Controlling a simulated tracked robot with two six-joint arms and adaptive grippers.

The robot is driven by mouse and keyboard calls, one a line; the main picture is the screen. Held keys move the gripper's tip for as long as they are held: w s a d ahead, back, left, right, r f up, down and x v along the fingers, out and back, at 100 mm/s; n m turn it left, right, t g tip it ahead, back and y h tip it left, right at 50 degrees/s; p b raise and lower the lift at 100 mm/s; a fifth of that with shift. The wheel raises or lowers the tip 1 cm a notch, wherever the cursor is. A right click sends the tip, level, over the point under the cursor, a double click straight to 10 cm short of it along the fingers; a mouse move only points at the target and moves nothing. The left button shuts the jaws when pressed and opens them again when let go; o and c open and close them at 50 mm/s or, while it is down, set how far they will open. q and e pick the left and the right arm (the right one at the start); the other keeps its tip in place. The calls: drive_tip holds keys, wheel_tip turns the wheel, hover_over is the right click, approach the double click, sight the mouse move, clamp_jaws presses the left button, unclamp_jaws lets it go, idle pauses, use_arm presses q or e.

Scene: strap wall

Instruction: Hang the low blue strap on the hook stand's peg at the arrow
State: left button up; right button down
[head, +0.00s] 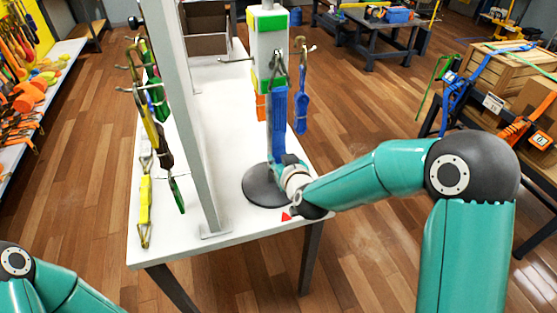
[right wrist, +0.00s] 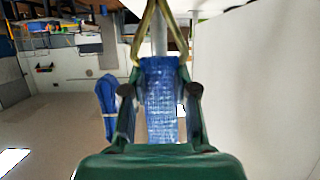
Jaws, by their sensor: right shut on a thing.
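The hook stand (head: 265,45) is a post with white, green and orange bands on a round dark base (head: 262,188). A blue strap (head: 279,118) hangs upright in front of the post, its metal hook near the upper green band. My right gripper (head: 283,162) is shut on this strap; the right wrist view shows the strap (right wrist: 161,100) between both fingers, a brass-coloured fitting above it. I cannot tell whether its hook touches a peg. A second blue strap (head: 301,112) hangs from a peg on the right. A red arrow (head: 286,216) shows on the tabletop. My left gripper is out of view.
The white table (head: 190,150) has a grey upright (head: 188,110) left of the stand. Yellow, dark and green straps (head: 146,195) hang at its left side. Crates with straps (head: 505,75) stand at the right. An open brown box (head: 207,45) is behind.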

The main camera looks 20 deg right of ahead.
drive_tip(key=c, duration=0.8)
unclamp_jaws()
drive_tip(key=shift+s, duration=0.15)
drive_tip(key=v, duration=1.1)
drive_tip(key=s+d+f+g, duration=0.1)
drive_tip(key=s+f+g, duration=0.25)
drive_tip(key=f, duration=0.85)
drive_tip(key=s+d+f+g, duration=0.1)
drive_tip(key=s+f+g, duration=0.25)
drive_tip(key=f, duration=0.75)
drive_tip(key=s+a+f+m+g+y, duration=0.1)
drive_tip(key=s+a+f+g, duration=0.1)
drive_tip(key=s, duration=0.3)
drive_tip(key=s+a+f+g+y, duration=0.1)
drive_tip(key=s+a+f+g, duration=0.1)
drive_tip(key=s+f, duration=0.2)
drive_tip(key=s+a+f+m+g+y, duration=0.1)
drive_tip(key=s+a+f+g, duration=0.1)
drive_tip(key=s+f, duration=0.2)
drive_tip(key=shift+s+a+f+m+y, duration=0.1)
drive_tip(key=shift+s+a+m+y, duration=0.05)
drive_tip(key=shift+s, duration=0.3)
drive_tip(key=shift+s+a+m+y, duration=0.15)
drive_tip(key=shift+s, duration=0.3)
